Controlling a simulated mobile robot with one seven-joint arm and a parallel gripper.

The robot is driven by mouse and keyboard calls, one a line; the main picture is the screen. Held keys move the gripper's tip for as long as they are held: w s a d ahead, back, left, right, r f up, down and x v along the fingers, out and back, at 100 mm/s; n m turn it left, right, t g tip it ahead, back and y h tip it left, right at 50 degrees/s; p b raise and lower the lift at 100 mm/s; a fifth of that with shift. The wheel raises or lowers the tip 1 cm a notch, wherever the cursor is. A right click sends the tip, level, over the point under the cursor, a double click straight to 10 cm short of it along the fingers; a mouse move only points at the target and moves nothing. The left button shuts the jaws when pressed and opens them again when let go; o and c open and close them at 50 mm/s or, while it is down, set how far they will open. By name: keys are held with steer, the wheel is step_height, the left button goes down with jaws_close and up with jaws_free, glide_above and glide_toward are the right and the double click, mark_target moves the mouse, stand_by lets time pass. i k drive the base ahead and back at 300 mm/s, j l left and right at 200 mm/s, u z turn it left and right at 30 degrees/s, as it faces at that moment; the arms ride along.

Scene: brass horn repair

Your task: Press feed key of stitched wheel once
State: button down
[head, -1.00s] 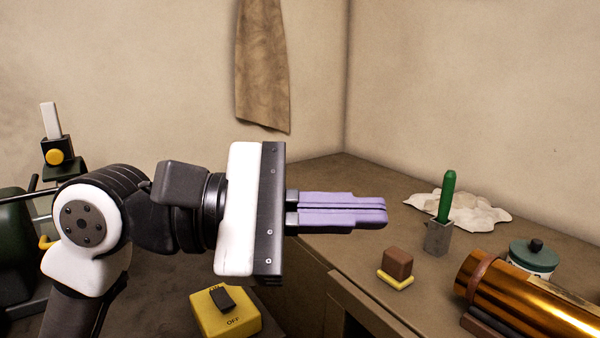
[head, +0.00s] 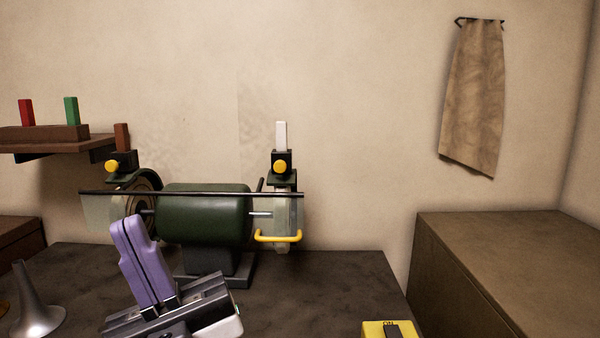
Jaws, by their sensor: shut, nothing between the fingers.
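A dark green buffing machine (head: 205,212) stands on the dark bench, with a wheel at each end. The left wheel (head: 138,203) shows concentric rings on its face. Above it is a round yellow key (head: 112,166) on a dark block, with a brown bar (head: 121,138) upright in it. The right wheel (head: 285,220) is pale and mostly behind a guard. Above it is another yellow key (head: 280,167), with a white bar (head: 281,136). I cannot tell for sure which wheel is stitched. My gripper (head: 128,221) is shut and empty, its purple fingers pointing up in front of the left wheel, apart from both keys.
A dark rod (head: 190,194) runs across the machine's front. A yellow handle (head: 278,237) juts out at right. A yellow switch box (head: 376,330) sits at the bench front. A grey metal cone (head: 38,305) stands at left. A shelf (head: 60,146) holds colored bars.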

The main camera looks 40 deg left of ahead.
mark_target(111, 166)
steer(key=u, duration=1.85)
